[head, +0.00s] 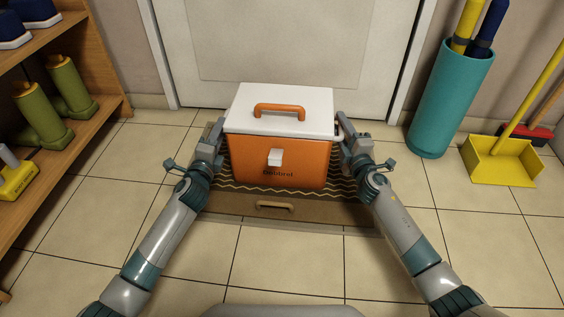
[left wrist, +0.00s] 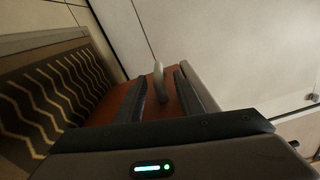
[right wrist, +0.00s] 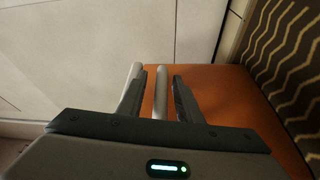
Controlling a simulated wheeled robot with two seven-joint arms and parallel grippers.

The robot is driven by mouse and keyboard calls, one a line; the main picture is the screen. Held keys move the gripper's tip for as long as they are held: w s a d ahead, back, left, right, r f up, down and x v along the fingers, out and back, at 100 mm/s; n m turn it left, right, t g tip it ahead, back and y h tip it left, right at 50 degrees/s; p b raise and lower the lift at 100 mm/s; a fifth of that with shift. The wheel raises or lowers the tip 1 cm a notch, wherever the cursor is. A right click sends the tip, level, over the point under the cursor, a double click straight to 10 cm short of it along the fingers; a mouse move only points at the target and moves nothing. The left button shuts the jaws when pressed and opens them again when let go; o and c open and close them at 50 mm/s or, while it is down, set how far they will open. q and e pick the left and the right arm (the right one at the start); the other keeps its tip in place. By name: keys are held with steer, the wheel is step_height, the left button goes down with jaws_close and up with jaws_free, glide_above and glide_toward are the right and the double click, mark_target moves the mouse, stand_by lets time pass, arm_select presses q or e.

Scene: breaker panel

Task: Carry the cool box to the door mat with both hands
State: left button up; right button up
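The cool box (head: 290,158) is orange with a white lid (head: 285,105), an orange lid handle and a white front latch. It stands upright over the dark, wavy-striped door mat (head: 345,187), which shows in front and at both sides. It appears to rest on the mat. My left gripper (head: 218,133) is at the box's left side; in the left wrist view its fingers stand apart around a grey side handle (left wrist: 159,80). My right gripper (head: 343,128) is at the right side; in the right wrist view its fingers stand apart around another grey handle (right wrist: 160,92).
A closed white door (head: 290,45) is just behind the box. A wooden shelf (head: 105,75) with boots stands at left. A teal bin (head: 450,100) and a yellow dustpan (head: 502,160) stand at right. The tiled floor in front is clear.

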arm_select(q)
steer(key=shift+s+a, duration=0.2)
steer(key=shift+s, duration=0.95)
steer(key=shift+s+a, duration=0.15)
steer(key=shift+s, duration=1)
arm_select(e)
steer(key=shift+s, duration=0.1)
steer(key=v, duration=1.2)
